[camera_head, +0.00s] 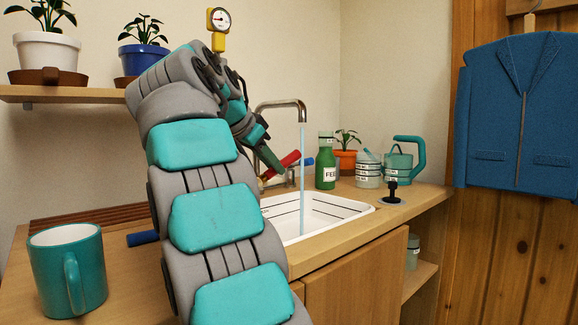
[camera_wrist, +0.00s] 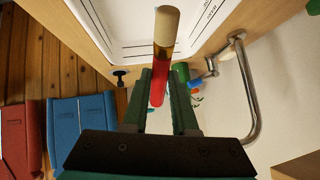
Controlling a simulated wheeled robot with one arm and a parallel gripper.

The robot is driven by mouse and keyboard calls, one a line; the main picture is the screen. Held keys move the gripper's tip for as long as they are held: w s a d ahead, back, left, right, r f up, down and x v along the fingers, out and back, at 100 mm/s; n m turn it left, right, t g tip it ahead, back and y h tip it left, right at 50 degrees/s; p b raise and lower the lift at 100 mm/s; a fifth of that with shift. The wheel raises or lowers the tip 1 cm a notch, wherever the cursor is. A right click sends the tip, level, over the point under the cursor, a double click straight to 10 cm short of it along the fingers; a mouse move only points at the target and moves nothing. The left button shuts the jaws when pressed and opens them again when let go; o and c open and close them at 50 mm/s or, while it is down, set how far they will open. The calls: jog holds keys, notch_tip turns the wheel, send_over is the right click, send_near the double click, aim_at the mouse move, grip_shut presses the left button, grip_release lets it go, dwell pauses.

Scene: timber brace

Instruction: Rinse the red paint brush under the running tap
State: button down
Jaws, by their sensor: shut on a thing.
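My gripper (camera_wrist: 162,84) is shut on the red paint brush (camera_wrist: 158,86). The brush has a red handle, a tan band and a pale cream end that points away from the fingers over the sink in the wrist view. In the head view the red handle (camera_head: 288,159) shows at the fingertips, left of the water. The tap (camera_head: 281,104) is a metal arch, and a thin blue stream of water (camera_head: 302,180) falls from it into the white sink (camera_head: 330,212). The brush appears apart from the stream. My arm hides the sink's left part.
A teal mug (camera_head: 92,272) and a blue-handled item (camera_head: 142,238) are on the counter at left. A shelf with plants (camera_head: 70,95) is above left.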

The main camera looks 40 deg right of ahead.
jog(key=s+p+v, duration=0.1)
jog(key=p+v, duration=0.1)
jog(key=v, duration=0.4)
dwell(0.3)
jog(key=shift+s+d, duration=0.1)
dwell(0.6)
